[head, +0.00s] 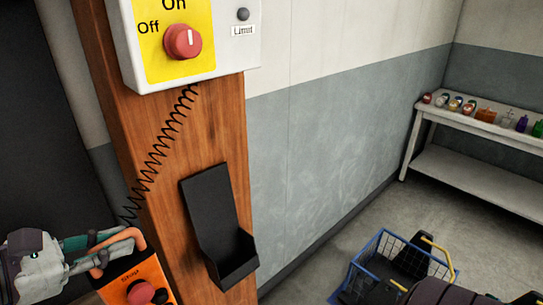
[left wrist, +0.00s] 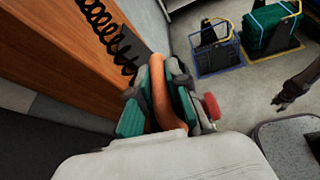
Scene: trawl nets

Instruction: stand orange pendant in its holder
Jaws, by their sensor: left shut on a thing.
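The orange pendant (head: 150,272) with a red stop button hangs on a black coiled cord at the lower left of the head view, partly cut off by the bottom edge. My left gripper (head: 108,252) is shut on its orange loop handle, which shows between the teal finger pads in the left wrist view (left wrist: 161,95). The black holder (head: 212,222) is an empty open-topped pocket with a tall back plate, fixed to the wooden post. The pendant is left of it, apart from it. A dark claw-like part (left wrist: 297,90) in the left wrist view may be my right gripper; its jaws are unclear.
The wooden post (head: 160,150) carries a switch box (head: 215,60) above the holder. A blue wire basket (head: 365,258) stands on the floor at right. A white shelf (head: 480,124) with several bottles is along the far wall. The space right of the holder is free.

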